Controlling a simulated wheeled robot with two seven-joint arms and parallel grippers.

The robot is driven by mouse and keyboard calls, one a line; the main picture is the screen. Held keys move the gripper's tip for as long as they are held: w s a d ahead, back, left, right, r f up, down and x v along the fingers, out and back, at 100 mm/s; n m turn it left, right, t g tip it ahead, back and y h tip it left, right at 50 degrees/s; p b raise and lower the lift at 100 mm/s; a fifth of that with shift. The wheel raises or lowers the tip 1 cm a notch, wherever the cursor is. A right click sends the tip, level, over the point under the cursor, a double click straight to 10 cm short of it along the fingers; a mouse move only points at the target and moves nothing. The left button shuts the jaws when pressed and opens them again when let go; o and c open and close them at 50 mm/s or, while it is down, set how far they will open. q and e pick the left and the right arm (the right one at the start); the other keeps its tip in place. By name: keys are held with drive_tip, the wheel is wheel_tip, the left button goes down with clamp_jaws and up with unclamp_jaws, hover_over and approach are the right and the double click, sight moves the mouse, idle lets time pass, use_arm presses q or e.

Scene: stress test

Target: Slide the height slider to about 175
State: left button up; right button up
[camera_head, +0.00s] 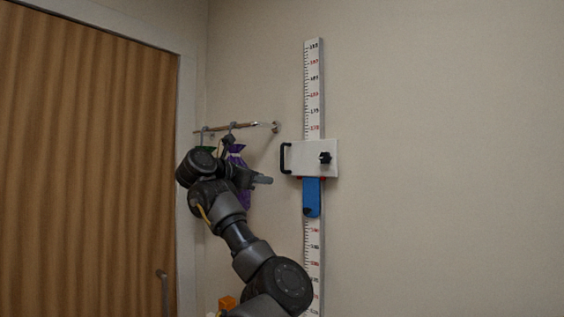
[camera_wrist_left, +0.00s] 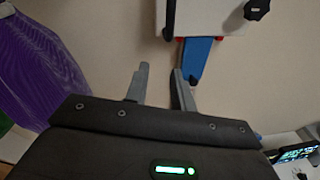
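The height slider is a white block (camera_head: 316,158) on a tall white ruler (camera_head: 312,86) fixed to the wall. It has a black handle (camera_head: 285,158) on its left and a black knob (camera_head: 325,158) on its front. Its top edge is just below the mark that seems to read 170. A blue piece (camera_head: 311,198) hangs under it. My left gripper (camera_head: 264,181) is left of and below the handle, apart from it. In the left wrist view its two fingers (camera_wrist_left: 160,70) are spread and empty, with the handle (camera_wrist_left: 168,20) above them. My right gripper is not seen.
A wall rail (camera_head: 245,127) with hooks and a purple hanging item (camera_head: 240,170) is close behind my left arm. A wooden door (camera_head: 85,160) is at the left. An orange object (camera_head: 227,302) is low beside my arm. The wall right of the ruler is clear.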

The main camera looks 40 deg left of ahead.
sight(282, 167)
use_arm(q)
drive_tip(key=s+r+n+t+h, duration=0.1)
drive_tip(key=s+r+h, duration=0.15)
drive_tip(key=r, duration=0.45)
drive_tip(key=shift+y, duration=0.35)
drive_tip(key=w+p, duration=0.2)
drive_tip(key=w, duration=0.1)
drive_tip(key=w+d+p, duration=0.1)
drive_tip(key=w+p, duration=0.1)
drive_tip(key=w, duration=0.1)
drive_tip(key=w+p, duration=0.2)
drive_tip(key=w, duration=0.1)
drive_tip(key=shift+w+d+r, duration=0.15)
drive_tip(key=shift+w+d, duration=0.25)
clamp_jaws()
